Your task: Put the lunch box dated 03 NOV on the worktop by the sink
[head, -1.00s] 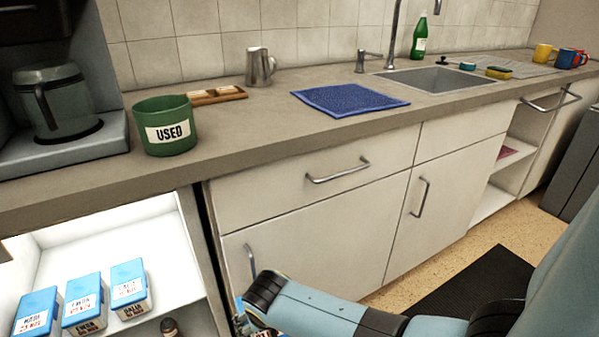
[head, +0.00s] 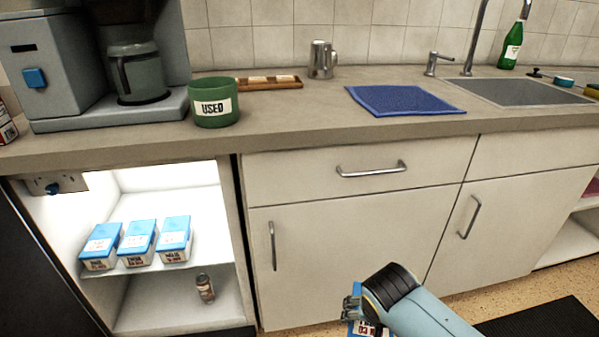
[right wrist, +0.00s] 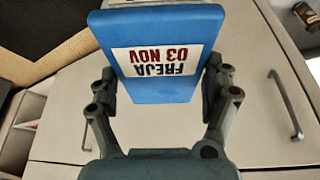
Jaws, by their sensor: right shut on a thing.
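My right gripper (right wrist: 160,100) is shut on a blue-lidded lunch box (right wrist: 158,28) whose label reads FREJA 03 NOV, upside down in the right wrist view. In the head view the right gripper (head: 352,308) is low in front of the white cabinet doors, and part of the held box (head: 360,328) shows at the bottom edge. The worktop (head: 300,115) runs across above it, with the sink (head: 530,92) at the right. My left gripper is not in view.
Three similar lunch boxes (head: 139,243) stand in the lit open compartment at left, with a small jar (head: 205,288) below. On the worktop are a green USED pot (head: 214,102), a wooden tray (head: 268,83), a metal jug (head: 321,60) and a blue cloth (head: 404,100). Bare worktop lies around the cloth.

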